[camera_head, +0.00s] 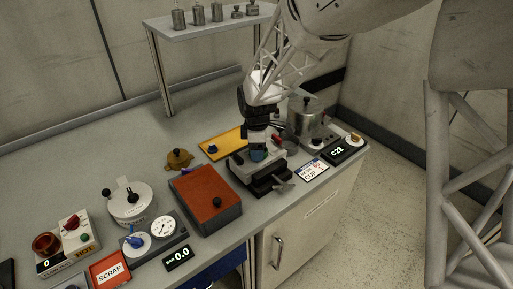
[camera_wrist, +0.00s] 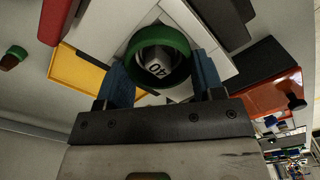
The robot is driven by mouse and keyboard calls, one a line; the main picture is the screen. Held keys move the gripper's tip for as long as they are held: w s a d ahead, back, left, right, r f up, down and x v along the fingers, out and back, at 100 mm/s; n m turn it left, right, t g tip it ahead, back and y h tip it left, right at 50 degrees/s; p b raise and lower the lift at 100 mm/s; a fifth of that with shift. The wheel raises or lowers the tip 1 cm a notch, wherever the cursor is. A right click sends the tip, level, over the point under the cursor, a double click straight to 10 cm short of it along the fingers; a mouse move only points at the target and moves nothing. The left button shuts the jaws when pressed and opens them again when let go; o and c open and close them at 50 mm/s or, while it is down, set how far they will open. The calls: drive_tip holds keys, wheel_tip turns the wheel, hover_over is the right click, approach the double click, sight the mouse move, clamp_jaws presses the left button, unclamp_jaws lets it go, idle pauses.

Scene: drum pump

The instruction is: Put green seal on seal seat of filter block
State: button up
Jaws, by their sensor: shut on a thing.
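My gripper (camera_head: 258,152) points down over a white and dark block (camera_head: 254,172), which looks like the filter block, near the front edge of the bench. In the wrist view, the blue fingers are shut on the green seal (camera_wrist: 160,37), a round ring with an open centre. Through the ring I see a pale part marked "40" and white block surfaces (camera_wrist: 206,38) around it. The seal is above or at this part; I cannot tell whether they touch. The seat itself is largely hidden by the seal and gripper.
A yellow tray (camera_head: 213,147) lies behind left of the block, and an orange-topped box (camera_head: 200,190) with a black knob stands close on the left. A metal pot (camera_head: 304,117) and a C22 display (camera_head: 341,151) are to the right. A CUP card (camera_head: 311,170) lies in front.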

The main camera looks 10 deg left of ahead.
drive_tip(key=o, duration=1)
drive_tip(key=shift+o, duration=0.7)
drive_tip(key=shift+r, duration=0.1)
drive_tip(key=shift+r, duration=3.9)
